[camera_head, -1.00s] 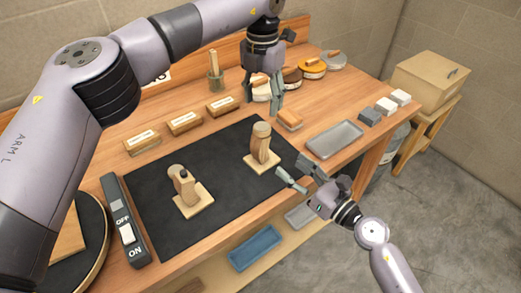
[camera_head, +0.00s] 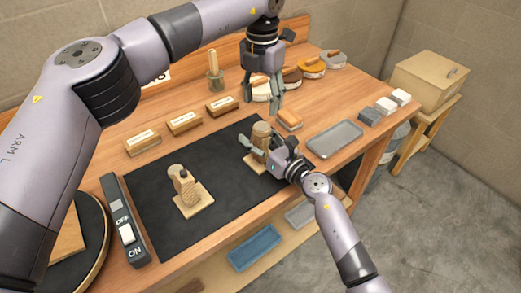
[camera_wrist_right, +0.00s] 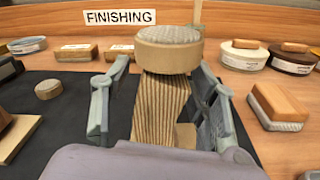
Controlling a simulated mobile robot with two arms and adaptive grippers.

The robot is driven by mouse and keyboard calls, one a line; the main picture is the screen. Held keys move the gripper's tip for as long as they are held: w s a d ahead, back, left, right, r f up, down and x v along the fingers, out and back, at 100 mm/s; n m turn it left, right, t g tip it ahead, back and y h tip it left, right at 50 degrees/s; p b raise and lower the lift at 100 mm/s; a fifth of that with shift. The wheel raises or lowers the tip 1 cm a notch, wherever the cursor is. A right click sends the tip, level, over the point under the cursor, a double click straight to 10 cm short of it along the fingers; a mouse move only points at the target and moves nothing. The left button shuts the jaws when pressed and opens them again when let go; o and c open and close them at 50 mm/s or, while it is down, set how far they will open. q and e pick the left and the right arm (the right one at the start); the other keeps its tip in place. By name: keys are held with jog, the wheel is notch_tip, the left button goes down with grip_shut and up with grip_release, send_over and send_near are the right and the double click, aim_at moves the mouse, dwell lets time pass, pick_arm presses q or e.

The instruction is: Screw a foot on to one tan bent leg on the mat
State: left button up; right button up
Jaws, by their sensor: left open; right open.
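Two tan bent legs stand on the black mat (camera_head: 225,214). The right leg (camera_head: 260,141) has a round foot with a grey textured top on its upper end; in the right wrist view this foot (camera_wrist_right: 169,48) sits above the ribbed leg (camera_wrist_right: 160,108). I cannot tell how tightly it is seated. My right gripper (camera_head: 263,146) is open, its fingers on both sides of this leg with gaps. The left leg (camera_head: 187,188) stands apart with a dark stud near its top. A small round disc (camera_wrist_right: 48,89) lies on the mat. My left gripper (camera_head: 264,101) is open and empty above the mat's back edge.
Labelled wooden blocks (camera_head: 184,123) line the back of the bench. Round tins (camera_head: 311,67) and a wood-topped brush (camera_head: 289,119) stand behind the right leg. A grey tray (camera_head: 335,139) lies right of the mat. A switch box (camera_head: 126,222) is at the left.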

jog(key=shift+c, duration=0.4)
grip_shut()
dwell(0.4)
